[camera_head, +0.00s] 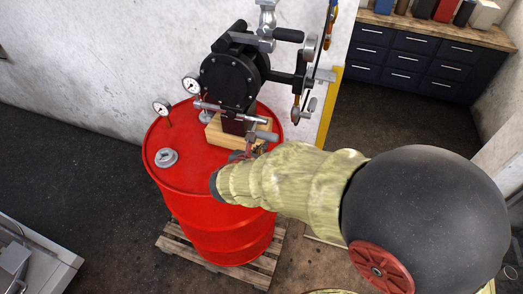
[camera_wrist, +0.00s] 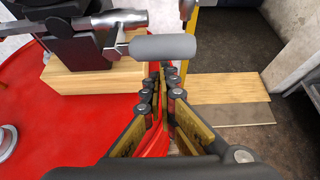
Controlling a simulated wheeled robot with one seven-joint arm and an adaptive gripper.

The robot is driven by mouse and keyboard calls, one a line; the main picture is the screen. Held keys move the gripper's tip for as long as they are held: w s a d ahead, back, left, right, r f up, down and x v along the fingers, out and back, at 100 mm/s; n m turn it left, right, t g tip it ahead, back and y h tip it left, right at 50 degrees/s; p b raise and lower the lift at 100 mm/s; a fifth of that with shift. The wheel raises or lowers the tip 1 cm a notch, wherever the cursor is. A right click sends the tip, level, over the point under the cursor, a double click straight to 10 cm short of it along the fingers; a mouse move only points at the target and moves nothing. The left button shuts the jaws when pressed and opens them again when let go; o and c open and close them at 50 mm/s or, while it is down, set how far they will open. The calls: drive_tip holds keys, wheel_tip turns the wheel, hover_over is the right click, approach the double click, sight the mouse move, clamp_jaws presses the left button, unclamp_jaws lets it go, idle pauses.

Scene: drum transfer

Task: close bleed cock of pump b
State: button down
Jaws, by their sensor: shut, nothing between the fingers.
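A black pump (camera_head: 232,78) stands on a wooden block (camera_head: 226,136) on top of a red drum (camera_head: 225,222). I cannot read a label saying whether it is pump b. A small fitting with a grey cylindrical handle (camera_head: 267,136) sits low at the pump's front; in the wrist view the grey handle (camera_wrist: 163,47) lies sideways just beyond my fingertips. I cannot tell for sure that it is the bleed cock. My gripper (camera_wrist: 164,72) is shut and empty, close below the handle, at the block's right end. In the head view my arm partly hides the gripper (camera_head: 248,152).
Gauges (camera_head: 192,86) stand left of the pump, and a grey bung (camera_head: 167,157) sits on the drum top. Pipes and levers (camera_head: 310,75) rise at the right. The drum stands on a pallet (camera_head: 190,250). Dark drawers (camera_head: 410,60) stand behind.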

drive_tip(key=shift+r+p, duration=0.2)
drive_tip(key=shift+p, duration=0.55)
